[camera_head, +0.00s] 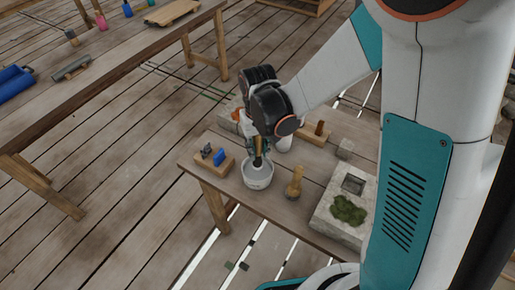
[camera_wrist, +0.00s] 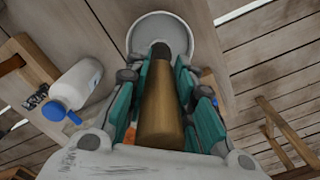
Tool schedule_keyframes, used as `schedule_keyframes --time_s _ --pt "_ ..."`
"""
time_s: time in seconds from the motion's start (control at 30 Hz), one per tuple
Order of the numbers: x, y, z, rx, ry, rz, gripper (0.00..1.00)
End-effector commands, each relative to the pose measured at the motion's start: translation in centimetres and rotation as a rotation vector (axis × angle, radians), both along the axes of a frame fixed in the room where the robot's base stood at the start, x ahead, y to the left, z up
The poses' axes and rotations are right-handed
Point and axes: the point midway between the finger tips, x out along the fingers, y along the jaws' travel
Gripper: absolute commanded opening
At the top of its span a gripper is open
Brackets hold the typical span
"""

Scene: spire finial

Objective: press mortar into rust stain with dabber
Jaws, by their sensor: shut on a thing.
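My gripper (camera_head: 259,147) is shut on the dabber (camera_wrist: 161,105), a brown wooden cylinder with a dark tip. It holds the dabber tip-down over a white pot (camera_head: 257,181) on the small table. In the wrist view the dark tip shows against the inside of the pot (camera_wrist: 135,36); I cannot tell whether it touches what is inside. A pale stone block (camera_head: 330,222) with a square recess and a patch of green moss sits at the table's right. I cannot make out a rust stain, and mortar is not clear.
A wooden-handled tool (camera_head: 294,184) stands between pot and stone. A wooden holder with blue items (camera_head: 214,158) is left of the pot. A white bottle with blue cap (camera_wrist: 76,88) shows in the wrist view. A long bench (camera_head: 110,60) stands at upper left.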

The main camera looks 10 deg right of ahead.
Motion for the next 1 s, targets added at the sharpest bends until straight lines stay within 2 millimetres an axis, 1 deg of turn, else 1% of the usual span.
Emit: schedule_keyframes --time_s 0.03,0.6,0.7,1.0 --pt "0.0 0.0 0.8 0.0 0.0 0.0 0.0" --pt "0.0 0.0 5.7 0.0 0.0 0.0 0.0" --pt "0.0 0.0 6.0 0.0 0.0 0.0 0.0" --pt "0.0 0.0 5.9 0.0 0.0 0.0 0.0"
